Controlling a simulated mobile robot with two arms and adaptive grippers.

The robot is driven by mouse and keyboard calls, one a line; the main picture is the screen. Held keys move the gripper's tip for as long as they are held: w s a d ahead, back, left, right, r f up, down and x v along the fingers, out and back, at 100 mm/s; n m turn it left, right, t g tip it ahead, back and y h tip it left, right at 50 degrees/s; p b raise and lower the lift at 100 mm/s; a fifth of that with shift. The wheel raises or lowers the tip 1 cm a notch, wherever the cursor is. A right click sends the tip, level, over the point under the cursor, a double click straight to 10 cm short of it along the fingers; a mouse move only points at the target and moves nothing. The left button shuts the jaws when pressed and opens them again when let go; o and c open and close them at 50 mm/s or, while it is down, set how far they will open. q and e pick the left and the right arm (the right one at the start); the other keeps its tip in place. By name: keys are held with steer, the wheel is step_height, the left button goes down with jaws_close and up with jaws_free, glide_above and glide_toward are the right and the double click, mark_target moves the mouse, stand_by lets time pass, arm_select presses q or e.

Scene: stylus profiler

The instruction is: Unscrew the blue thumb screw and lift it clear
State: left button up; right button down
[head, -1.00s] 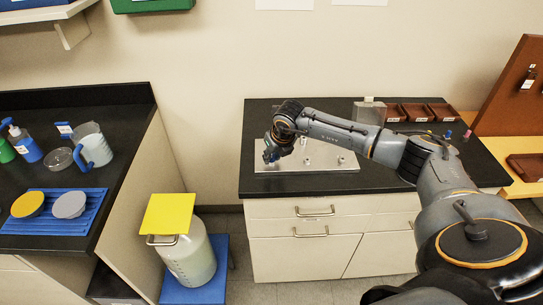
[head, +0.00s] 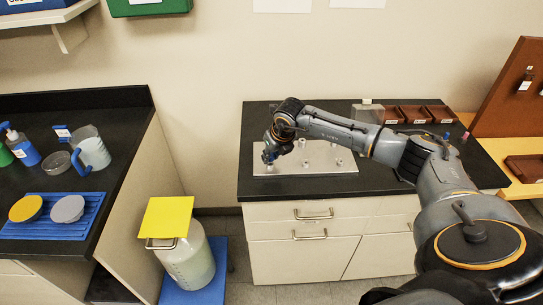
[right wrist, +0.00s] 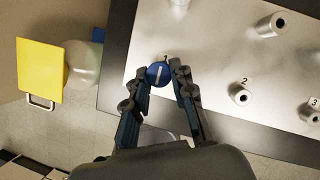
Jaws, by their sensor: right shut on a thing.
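The blue thumb screw (right wrist: 158,74) shows in the right wrist view as a round blue head with a pale slot line, beside the printed number 1. It is over the left part of the silver plate (right wrist: 205,45). My right gripper (right wrist: 160,78) is shut on it, with a finger on each side. In the head view the right gripper (head: 269,156) is at the plate's left end, and a little blue shows at its tips. I cannot tell whether the screw is still seated in its post, since its underside is hidden. My left gripper is not in view.
Pale posts marked 2 (right wrist: 240,94) and 3 (right wrist: 312,112) stand on the plate, with others behind. The black bench top (head: 385,178) carries brown trays (head: 410,114) at the back. A jug with a yellow board (head: 167,217) stands in the gap to the left.

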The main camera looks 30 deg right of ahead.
steer(key=shift+a+r+p, duration=0.1)
steer(key=shift+r+p, duration=0.8)
steer(key=shift+r, duration=0.85)
steer(key=shift+r+p, duration=1.35)
steer(key=shift+r, duration=1.2)
